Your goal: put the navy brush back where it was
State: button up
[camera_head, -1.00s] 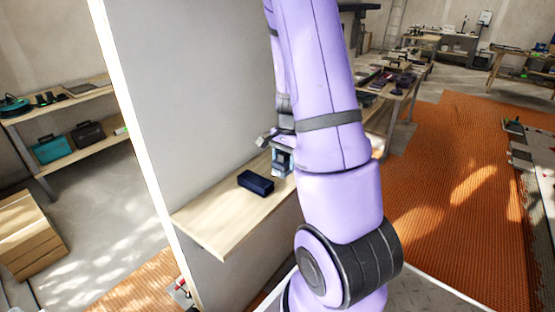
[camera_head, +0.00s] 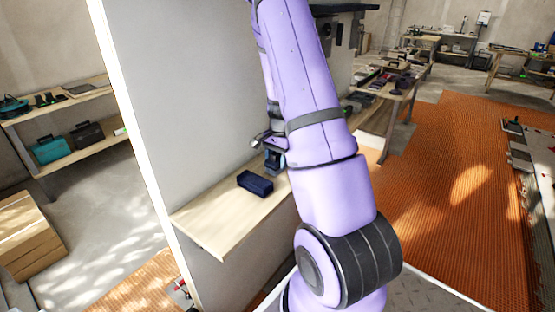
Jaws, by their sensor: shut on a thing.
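My gripper (camera_head: 272,166) is low over the back right part of the wooden shelf, partly hidden by my arm. It is shut on a small dark blue thing, which looks like the navy brush; its shape is too small and covered to make out well. I cannot tell whether it touches the shelf. A navy oblong block (camera_head: 255,183) lies on the wooden shelf (camera_head: 215,222), just left of and nearer than my gripper, apart from it.
A pale upright panel (camera_head: 190,100) stands behind the shelf. The shelf's front left part is bare. At left, a rack holds a teal case (camera_head: 50,149) and a dark case (camera_head: 87,136). A cluttered bench stands behind my arm at right, beside orange matting (camera_head: 460,200).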

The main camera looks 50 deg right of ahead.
jog(key=shift+f, duration=0.15)
jog(key=o, duration=1.2)
